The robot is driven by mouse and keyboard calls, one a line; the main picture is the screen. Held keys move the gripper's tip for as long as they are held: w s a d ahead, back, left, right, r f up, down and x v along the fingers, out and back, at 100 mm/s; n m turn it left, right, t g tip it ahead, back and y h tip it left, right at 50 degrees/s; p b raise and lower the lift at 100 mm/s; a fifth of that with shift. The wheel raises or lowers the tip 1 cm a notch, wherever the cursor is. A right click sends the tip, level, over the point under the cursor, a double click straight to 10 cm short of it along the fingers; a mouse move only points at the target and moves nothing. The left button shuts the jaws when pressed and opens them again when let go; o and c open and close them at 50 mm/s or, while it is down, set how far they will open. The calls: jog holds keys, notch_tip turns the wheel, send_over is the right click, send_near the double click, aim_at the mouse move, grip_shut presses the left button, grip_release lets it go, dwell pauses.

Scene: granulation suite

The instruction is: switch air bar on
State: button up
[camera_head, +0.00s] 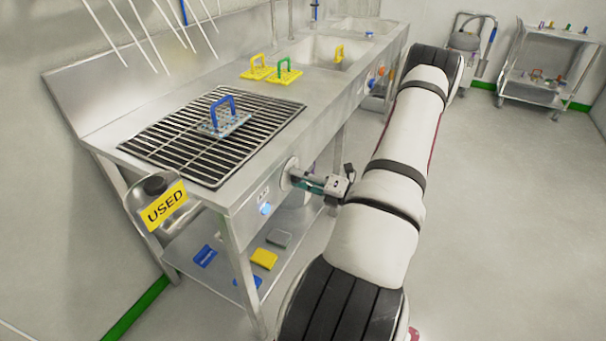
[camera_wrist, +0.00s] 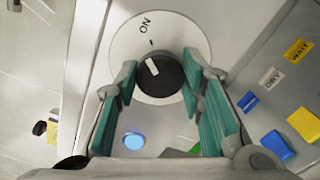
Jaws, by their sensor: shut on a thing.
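The air bar switch is a black round knob (camera_wrist: 160,76) with a white pointer on a pale round plate (camera_wrist: 190,40) marked "ON". It sits on the front panel of the steel sink unit. In the wrist view the pointer is tilted a little to the left, near a short mark below "ON". My gripper (camera_wrist: 160,88) has its green-padded fingers on both sides of the knob, shut on it. In the head view my gripper (camera_head: 308,184) is at the panel and the knob is mostly hidden behind it.
A lit blue button (camera_head: 265,208) is left of the plate. A black grate (camera_head: 180,150) with a blue-handled piece (camera_head: 222,112) lies on top. A "USED" sign (camera_head: 166,204) hangs at the left end.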

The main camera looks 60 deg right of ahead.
jog(key=shift+m+p, duration=0.3)
jog(key=shift+m, duration=0.7)
jog(key=o, duration=1.1)
jog(key=shift+o, duration=0.2)
jog(key=shift+s, duration=0.1)
jog(key=s+d, duration=0.1)
jog(key=s, duration=1)
jog(key=shift+s, duration=0.4)
